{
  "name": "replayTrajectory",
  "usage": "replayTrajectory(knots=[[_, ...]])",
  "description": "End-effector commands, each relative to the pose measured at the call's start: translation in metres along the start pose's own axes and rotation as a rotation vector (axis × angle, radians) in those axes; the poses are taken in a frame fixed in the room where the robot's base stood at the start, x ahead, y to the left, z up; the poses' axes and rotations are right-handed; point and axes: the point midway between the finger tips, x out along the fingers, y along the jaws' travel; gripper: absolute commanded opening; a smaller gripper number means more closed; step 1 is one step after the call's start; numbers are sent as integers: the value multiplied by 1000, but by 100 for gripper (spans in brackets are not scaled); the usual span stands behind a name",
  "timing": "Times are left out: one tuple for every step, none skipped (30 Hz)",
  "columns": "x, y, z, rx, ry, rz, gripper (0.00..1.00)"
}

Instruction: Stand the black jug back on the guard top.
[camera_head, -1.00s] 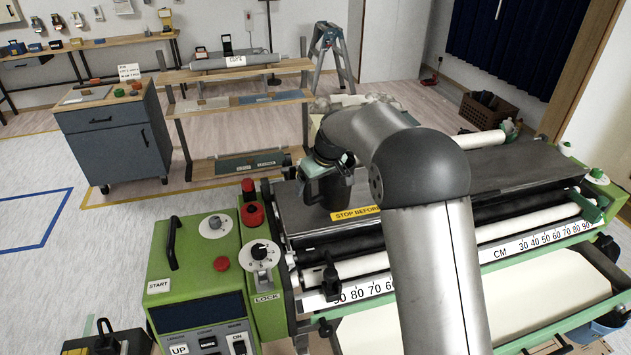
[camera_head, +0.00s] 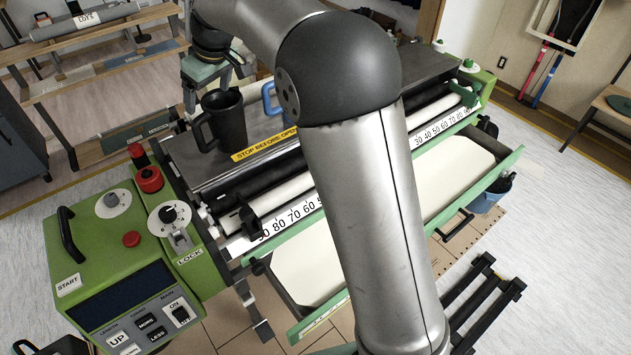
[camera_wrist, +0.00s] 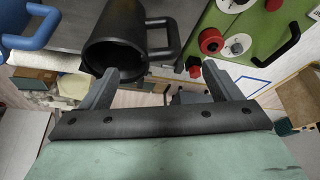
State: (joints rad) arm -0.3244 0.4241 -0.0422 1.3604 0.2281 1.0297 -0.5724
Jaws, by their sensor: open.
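The black jug (camera_head: 228,122) stands upright on the dark guard top (camera_head: 262,128), near its left end by the yellow strip. Its handle points left in the head view. My gripper (camera_head: 217,88) is open and empty, above and behind the jug. In the wrist view the jug (camera_wrist: 116,48) lies beyond the fingertips, its mouth facing the camera and its handle toward the right. The left finger overlaps the jug's rim in that view; I cannot tell whether they touch. My arm hides part of the guard top.
A blue jug (camera_head: 271,99) stands on the guard top just right of the black one, partly hidden by my arm. The green control box (camera_head: 125,255) with a red knob (camera_head: 149,179) is at left. Shelves (camera_head: 100,70) stand behind.

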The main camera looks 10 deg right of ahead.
Motion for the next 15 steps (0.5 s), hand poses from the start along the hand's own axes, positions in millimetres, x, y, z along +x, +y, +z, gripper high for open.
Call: replayTrajectory(knots=[[-5,2,10,20,-7,4,84],[-9,3,18,38,-13,8,84],[-16,4,35,72,-26,13,84],[-22,4,50,103,-38,18,84],[-28,4,69,141,-52,25,84],[-37,2,97,195,-72,36,84],[-44,0,121,240,-87,45,84],[-49,-4,146,285,-106,54,84],[-55,-11,180,347,-130,66,84],[-58,-17,205,392,-148,77,84],[-61,-24,230,437,-164,86,84],[-63,-34,262,490,-186,100,84],[-64,-42,284,529,-201,110,84],[-64,-50,305,565,-216,119,84],[-63,-61,331,608,-234,131,84]])
